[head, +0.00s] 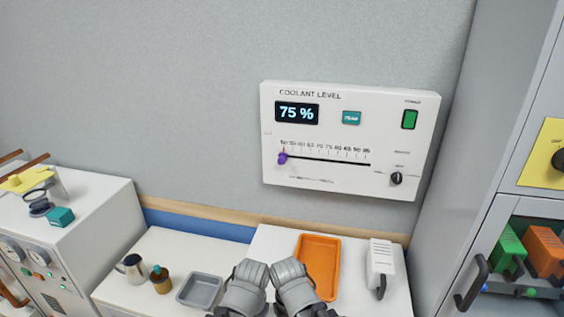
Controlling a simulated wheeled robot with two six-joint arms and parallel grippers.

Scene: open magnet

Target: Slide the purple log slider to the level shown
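The purple slider (283,158) sits at the far left end of a black horizontal slot on the white coolant level panel (320,180) on the wall. A printed scale of small numbers runs above the slot. The panel's dark display (297,113) reads 75 %. My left gripper (251,272) and my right gripper (287,271) are side by side at the bottom centre, well below the panel and apart from the slider. Their fingertips are too small and bunched to tell whether they are open. Nothing is seen held in them.
The panel also has a teal label (351,118), a green switch (409,119) and a black knob (396,179). Below stand a grey tray (180,297), an orange tray (334,262) and a white handled device (381,257). A grey cabinet (500,110) rises at right. The space before the panel is clear.

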